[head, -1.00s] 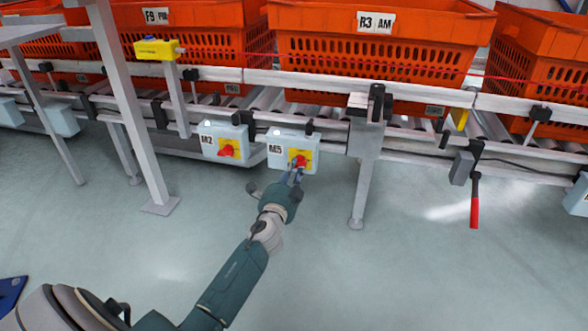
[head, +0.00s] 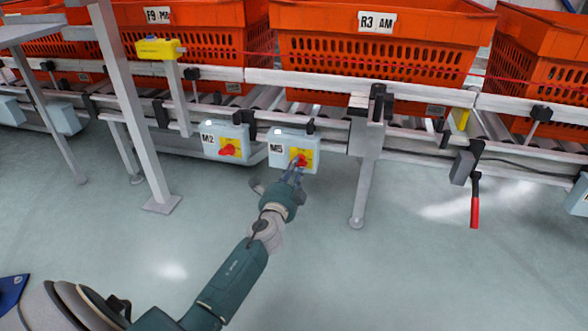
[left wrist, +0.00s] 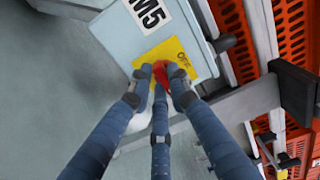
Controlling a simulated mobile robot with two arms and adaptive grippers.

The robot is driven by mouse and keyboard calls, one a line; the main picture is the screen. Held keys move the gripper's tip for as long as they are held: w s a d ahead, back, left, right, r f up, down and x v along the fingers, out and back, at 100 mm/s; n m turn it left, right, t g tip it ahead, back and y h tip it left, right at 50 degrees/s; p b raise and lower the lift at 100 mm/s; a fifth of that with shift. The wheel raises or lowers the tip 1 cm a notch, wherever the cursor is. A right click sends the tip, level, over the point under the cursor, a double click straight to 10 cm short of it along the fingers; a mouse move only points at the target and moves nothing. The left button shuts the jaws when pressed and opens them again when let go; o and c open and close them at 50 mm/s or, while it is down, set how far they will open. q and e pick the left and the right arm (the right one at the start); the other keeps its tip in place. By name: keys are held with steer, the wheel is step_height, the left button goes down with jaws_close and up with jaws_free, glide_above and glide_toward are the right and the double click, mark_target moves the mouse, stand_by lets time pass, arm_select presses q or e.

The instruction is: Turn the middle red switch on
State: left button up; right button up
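A red rotary switch (head: 300,160) sits on a yellow plate on the pale blue box labelled M5 (head: 280,155). In the left wrist view the red knob (left wrist: 161,74) lies between my fingertips, partly hidden by them. My left gripper (head: 298,169) reaches up to this switch from below. Its two upper fingers are close together on either side of the knob, and the third finger is below it. The knob's exact angle is hard to tell. Another red switch (head: 227,150) is on the box labelled M2 (head: 209,142), just to the left. My right gripper is out of view.
The boxes hang on the front rail of a roller conveyor (head: 420,93) carrying orange totes (head: 375,75). A grey leg (head: 365,180) stands right of M5, and a slanted post (head: 135,130) stands left of M2. A red-handled lever (head: 475,205) hangs at the right. The floor in front is clear.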

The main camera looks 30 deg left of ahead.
arm_select(q)
steer(key=shift+o, duration=1.4)
steer(key=v, duration=1.2)
steer(key=shift+w+d+r, duration=0.1)
steer(key=shift+d, duration=0.05)
